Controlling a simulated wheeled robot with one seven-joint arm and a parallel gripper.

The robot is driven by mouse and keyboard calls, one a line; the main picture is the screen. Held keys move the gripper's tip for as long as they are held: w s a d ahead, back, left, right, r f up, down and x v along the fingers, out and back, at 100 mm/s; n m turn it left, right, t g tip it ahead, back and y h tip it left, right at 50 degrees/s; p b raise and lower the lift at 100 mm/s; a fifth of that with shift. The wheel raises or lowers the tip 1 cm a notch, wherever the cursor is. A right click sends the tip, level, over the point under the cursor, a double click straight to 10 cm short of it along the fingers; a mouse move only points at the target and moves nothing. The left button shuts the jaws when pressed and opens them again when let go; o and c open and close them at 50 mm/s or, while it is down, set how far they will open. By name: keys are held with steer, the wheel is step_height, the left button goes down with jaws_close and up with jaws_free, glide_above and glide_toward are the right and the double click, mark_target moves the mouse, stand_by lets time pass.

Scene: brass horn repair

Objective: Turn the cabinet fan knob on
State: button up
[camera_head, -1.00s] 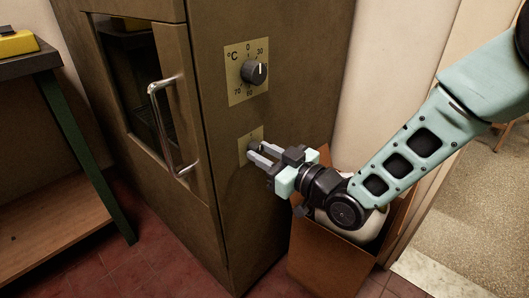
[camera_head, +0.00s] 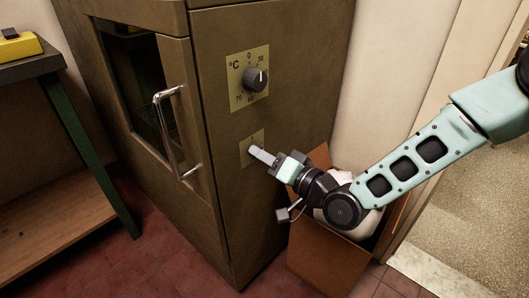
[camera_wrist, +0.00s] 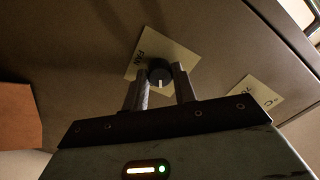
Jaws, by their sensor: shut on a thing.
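The fan knob (camera_wrist: 160,75) is a small dark round knob with a pale pointer line, on a cream plate (camera_wrist: 181,56) marked FAN in the wrist view. My gripper (camera_wrist: 162,82) has one finger on each side of the knob and is shut on it. In the head view, my gripper (camera_head: 254,151) reaches the lower cream plate (camera_head: 246,158) on the brown cabinet (camera_head: 225,200). The gripper hides the fan knob there. The gripper is rolled, so its fingers overlap in this view.
A larger temperature knob (camera_head: 255,79) on a °C dial plate (camera_head: 236,98) is above the fan plate. The cabinet door has a metal handle (camera_head: 160,120) at left. An open cardboard box (camera_head: 325,262) stands below my wrist. A workbench (camera_head: 25,65) is at far left.

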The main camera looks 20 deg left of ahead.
steer(key=m+p, duration=0.1)
steer(key=m, duration=0.4)
steer(key=shift+m, duration=0.4)
stand_by(0.4)
steer(key=o, duration=1)
steer(key=p+v, duration=0.2)
steer(key=v, duration=1.5)
steer(key=shift+d, duration=0.2)
steer(key=shift+s, duration=0.1)
